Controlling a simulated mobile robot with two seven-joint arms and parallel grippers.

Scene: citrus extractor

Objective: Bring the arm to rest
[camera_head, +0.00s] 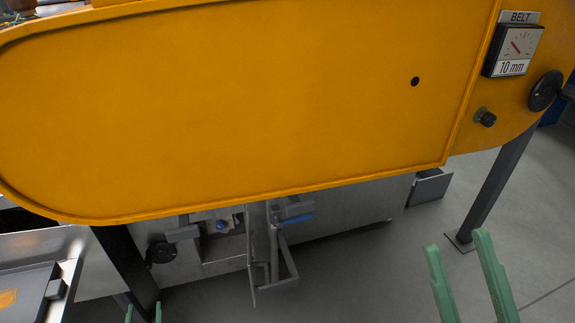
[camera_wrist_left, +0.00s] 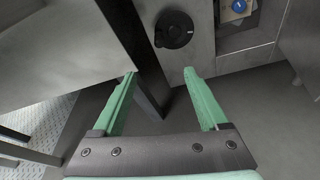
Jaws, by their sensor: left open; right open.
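My left gripper (camera_head: 144,314) shows only its green fingertips at the bottom edge of the head view, left of the middle. In the left wrist view my left gripper (camera_wrist_left: 160,75) is open, with nothing between its two green fingers. A dark leg and a round black knob (camera_wrist_left: 174,30) are beyond the fingertips there. My right gripper (camera_head: 458,241) is at the lower right of the head view, open and empty, with grey floor behind its fingers.
A large orange machine housing (camera_head: 230,110) fills the upper head view. It carries a belt gauge (camera_head: 513,50), a small black knob (camera_head: 486,118) and a black handwheel (camera_head: 545,91). A dark leg (camera_head: 500,180) stands at right. A dark tray (camera_head: 28,290) is at lower left.

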